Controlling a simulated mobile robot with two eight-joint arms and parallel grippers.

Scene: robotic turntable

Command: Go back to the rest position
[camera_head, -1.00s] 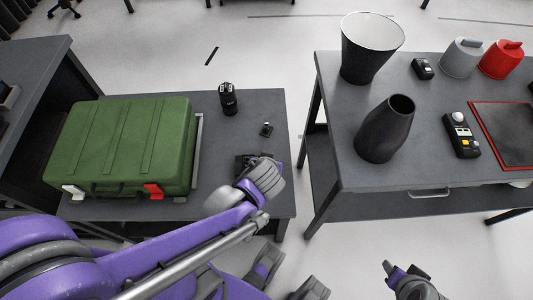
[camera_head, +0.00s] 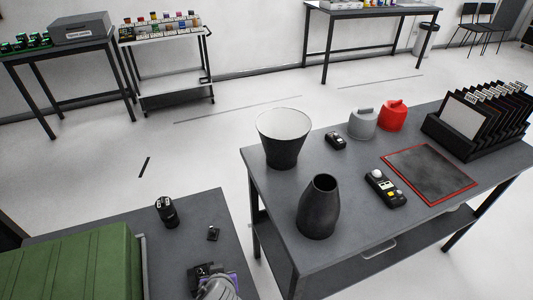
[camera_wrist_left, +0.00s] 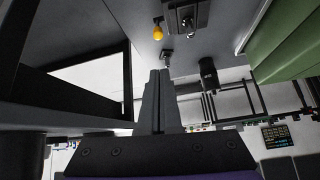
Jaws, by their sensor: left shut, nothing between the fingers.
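My left gripper (camera_wrist_left: 158,75) is shut and empty in the left wrist view, its two dark fingers side by side. In the head view only a grey and purple end part of my left arm (camera_head: 220,286) shows at the bottom edge, over the front of the left table (camera_head: 190,235). The fingers cannot be made out there. My right gripper is not in either current view.
The left table carries a green case (camera_head: 75,265), a black cylinder (camera_head: 167,211) and a small dark device (camera_head: 213,233). The right table (camera_head: 350,215) holds a black vase (camera_head: 319,210), a bin (camera_head: 283,140) and a handheld meter (camera_head: 385,189). A floor gap separates the tables.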

